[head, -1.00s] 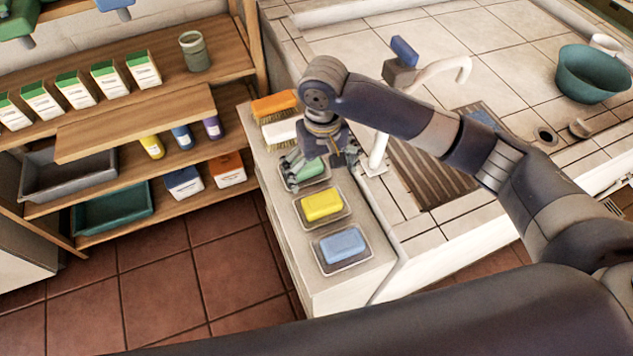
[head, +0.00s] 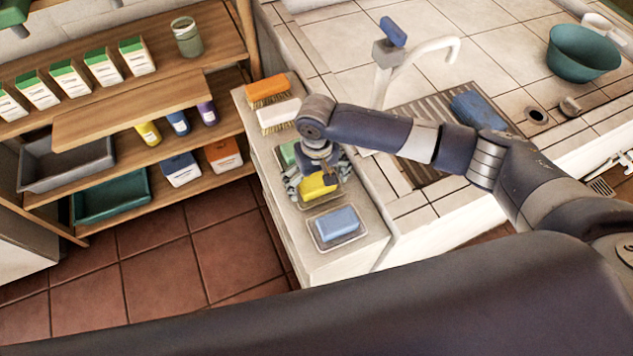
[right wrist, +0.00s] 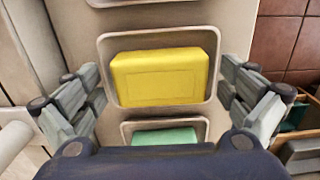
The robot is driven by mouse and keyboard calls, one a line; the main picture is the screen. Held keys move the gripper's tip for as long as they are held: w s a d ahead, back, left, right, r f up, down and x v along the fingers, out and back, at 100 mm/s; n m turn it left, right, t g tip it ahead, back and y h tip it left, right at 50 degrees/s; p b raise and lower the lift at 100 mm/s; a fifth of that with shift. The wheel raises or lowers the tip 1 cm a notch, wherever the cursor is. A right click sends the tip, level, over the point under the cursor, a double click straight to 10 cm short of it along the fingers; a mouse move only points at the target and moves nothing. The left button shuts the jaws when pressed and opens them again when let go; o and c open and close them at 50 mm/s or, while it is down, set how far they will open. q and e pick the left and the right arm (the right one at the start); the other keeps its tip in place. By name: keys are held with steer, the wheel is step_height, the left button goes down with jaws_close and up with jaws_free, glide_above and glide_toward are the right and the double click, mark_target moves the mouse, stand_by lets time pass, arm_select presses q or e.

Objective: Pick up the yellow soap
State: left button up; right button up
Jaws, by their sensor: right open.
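The yellow soap (head: 317,186) lies in a shallow clear dish on the narrow counter, partly hidden by my right gripper in the head view. In the right wrist view the soap (right wrist: 160,76) sits whole in its dish (right wrist: 106,46), between the spread fingers. My right gripper (head: 318,184) is open and empty, just above the soap with a finger on either side. I cannot tell whether the fingers touch the dish. My left gripper is not in view.
A green soap (head: 289,152) and a blue soap (head: 336,223) lie in dishes on either side along the counter. An orange brush (head: 267,88) and a white brush (head: 277,113) lie farther back.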

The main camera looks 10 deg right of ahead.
mark_target(317, 181)
steer(key=shift+c, duration=1.4)
steer(key=shift+r, duration=0.1)
steer(key=c, duration=0.9)
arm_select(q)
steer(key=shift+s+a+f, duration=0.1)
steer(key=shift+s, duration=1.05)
arm_select(e)
steer(key=shift+c, duration=1)
steer(key=shift+r, duration=0.35)
step_height(317, 181, up, 9)
steer(key=shift+f+b, duration=0.2)
steer(key=shift+b, duration=0.15)
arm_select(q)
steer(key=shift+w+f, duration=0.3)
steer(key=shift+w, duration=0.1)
arm_select(e)
steer(key=shift+r, duration=0.35)
